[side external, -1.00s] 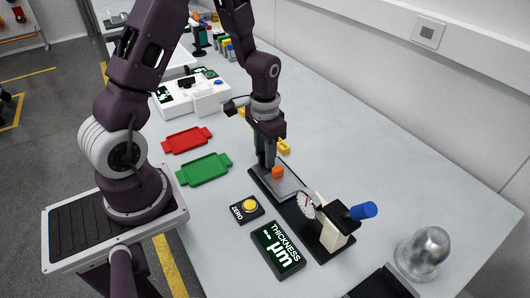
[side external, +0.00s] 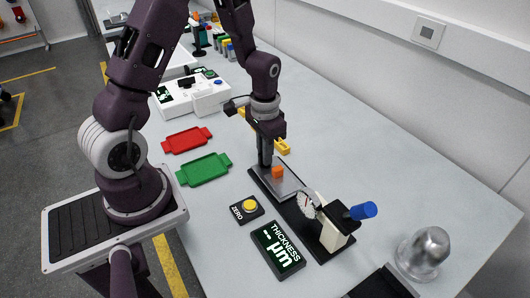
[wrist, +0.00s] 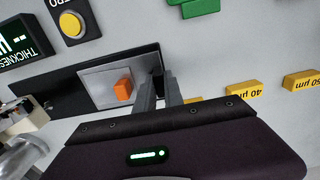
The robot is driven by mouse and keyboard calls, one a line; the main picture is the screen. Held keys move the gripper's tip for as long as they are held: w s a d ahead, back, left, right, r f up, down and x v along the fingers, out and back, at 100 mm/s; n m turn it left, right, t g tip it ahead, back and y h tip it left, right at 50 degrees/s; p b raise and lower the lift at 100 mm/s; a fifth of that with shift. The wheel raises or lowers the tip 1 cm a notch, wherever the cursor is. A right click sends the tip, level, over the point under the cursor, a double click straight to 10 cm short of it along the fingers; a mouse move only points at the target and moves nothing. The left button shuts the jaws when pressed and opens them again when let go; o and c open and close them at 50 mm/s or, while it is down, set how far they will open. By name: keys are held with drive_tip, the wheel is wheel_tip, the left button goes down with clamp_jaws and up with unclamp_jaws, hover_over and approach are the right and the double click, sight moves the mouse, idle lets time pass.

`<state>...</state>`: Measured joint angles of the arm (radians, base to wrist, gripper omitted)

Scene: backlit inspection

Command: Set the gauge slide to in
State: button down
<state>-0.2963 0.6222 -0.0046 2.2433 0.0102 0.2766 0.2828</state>
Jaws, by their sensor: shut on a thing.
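The gauge slide is a grey plate (side external: 287,189) with an orange block (side external: 277,172) on it. It lies on the black gauge base (side external: 312,241), at the end far from the dial (side external: 306,205). In the wrist view the slide plate (wrist: 100,87) and orange block (wrist: 123,90) are left of my fingers. My gripper (side external: 265,164) points down at the plate's far end. Its fingers (wrist: 160,102) are beside the orange block, not around it. They are shut on a dark part at the slide's end, mostly hidden between them.
The gauge head (side external: 336,228) has a blue knob (side external: 363,211). A yellow zero button (side external: 250,205) and thickness display (side external: 278,250) stand in front. Green (side external: 204,169) and red (side external: 186,140) trays lie left. Yellow blocks (wrist: 244,91) lie near my gripper. A metal dome (side external: 424,252) stands right.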

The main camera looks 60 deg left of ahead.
sight(290, 191)
idle(0.7)
drive_tip(key=d, duration=1.1)
drive_tip(key=shift+d, duration=0.25)
drive_tip(key=c, duration=1.5)
unclamp_jaws()
drive_tip(key=shift+d, duration=0.1)
drive_tip(key=shift+c, duration=0.2)
drive_tip(key=shift+o, duration=0.5)
wheel_tip(290, 191, up, 7)
